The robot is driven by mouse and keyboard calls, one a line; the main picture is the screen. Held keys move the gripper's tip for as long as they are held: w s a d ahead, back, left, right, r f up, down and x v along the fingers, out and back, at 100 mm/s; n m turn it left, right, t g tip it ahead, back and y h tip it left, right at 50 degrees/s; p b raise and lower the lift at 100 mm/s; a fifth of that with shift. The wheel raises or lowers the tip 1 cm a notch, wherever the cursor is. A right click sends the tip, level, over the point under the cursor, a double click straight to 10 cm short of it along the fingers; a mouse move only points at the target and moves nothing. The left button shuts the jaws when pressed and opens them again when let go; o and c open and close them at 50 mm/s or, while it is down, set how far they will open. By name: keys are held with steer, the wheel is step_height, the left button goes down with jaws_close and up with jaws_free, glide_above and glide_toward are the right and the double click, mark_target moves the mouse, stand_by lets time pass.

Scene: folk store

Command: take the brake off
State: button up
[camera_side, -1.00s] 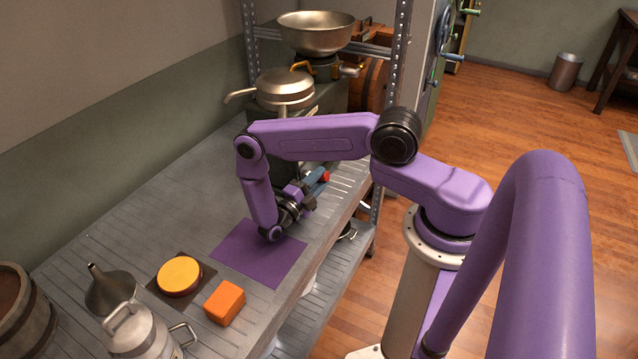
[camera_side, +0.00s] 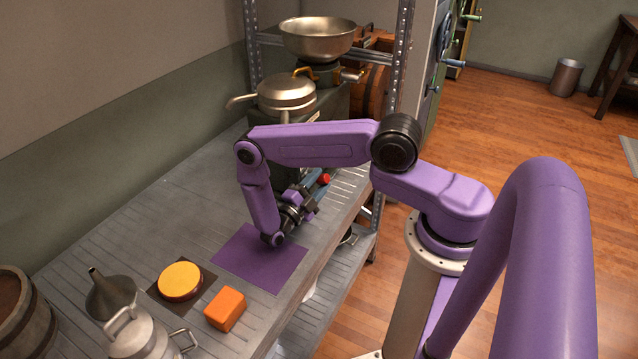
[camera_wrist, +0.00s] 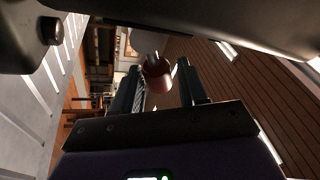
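A red knob (camera_side: 325,179), which looks like the end of a lever, shows at the tips of my gripper (camera_side: 317,181) in the side view. In the wrist view the red knob (camera_wrist: 157,80) sits on a pale metal end between the two blue fingers of my gripper (camera_wrist: 160,82). The fingers stand apart, with a visible gap at the right finger; I see no grip on the knob. The gripper points sideways, low over the metal counter. The lever's shaft and mount are largely hidden behind my arm and gripper.
A purple mat (camera_side: 260,258) lies under my wrist. A dark stove-like block (camera_side: 334,103) with a lidded pan (camera_side: 286,94) stands behind. A yellow disc (camera_side: 180,281), an orange block (camera_side: 225,309) and a funnel (camera_side: 110,291) are at the front. A metal post (camera_side: 400,70) rises at the counter's back right.

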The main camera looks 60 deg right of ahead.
steer(key=v, duration=0.7)
steer(key=shift+a+f, duration=0.1)
steer(key=shift+a, duration=0.1)
stand_by(0.7)
